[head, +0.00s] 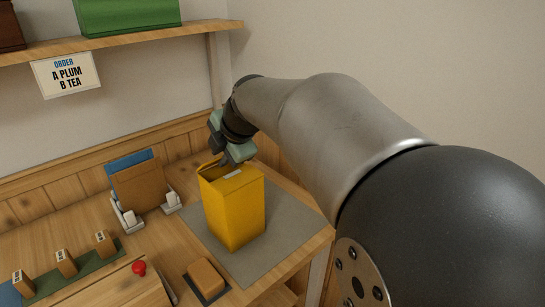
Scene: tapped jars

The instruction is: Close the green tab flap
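A tall yellow box (236,210) stands upright on a grey mat (287,212) at the right of the table. Its top shows a dark gap at the back left and a small pale strip (233,174) near the upper edge. My gripper (228,161), dark with pale green-grey parts, is right at the top of the box, over its back part. It hides much of the top. I cannot make out a green tab or flap for certain, nor whether the gripper touches the box. The fingertips are too small and covered to tell open from shut.
A brown and blue upright item (138,184) stands in a white holder left of the box. A tan block (207,277) lies in front. A red knob (139,268) and several wooden blocks on a green strip (75,276) are front left. A shelf (120,43) runs above.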

